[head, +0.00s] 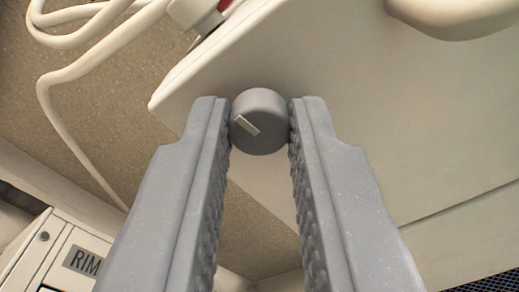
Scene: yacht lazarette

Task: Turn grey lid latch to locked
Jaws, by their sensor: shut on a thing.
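The grey lid latch (265,138) is a round knob with a pale raised bar on its face, in the upper middle of the head view. The bar slants from upper left to lower right. The knob stands in front of a cream lid or panel (340,90). My gripper (260,125) has one grey ribbed finger on each side of the knob, and its tips are shut on it. No locked or unlocked markings show around the knob. The place where the knob meets the panel is hidden behind it.
A cream hose or cable (62,100) loops at the left over a speckled tan surface (120,125). A white box with a label starting "RIM" (82,260) sits at the lower left. A rounded cream form (455,15) juts in at the upper right. A red part shows at the top.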

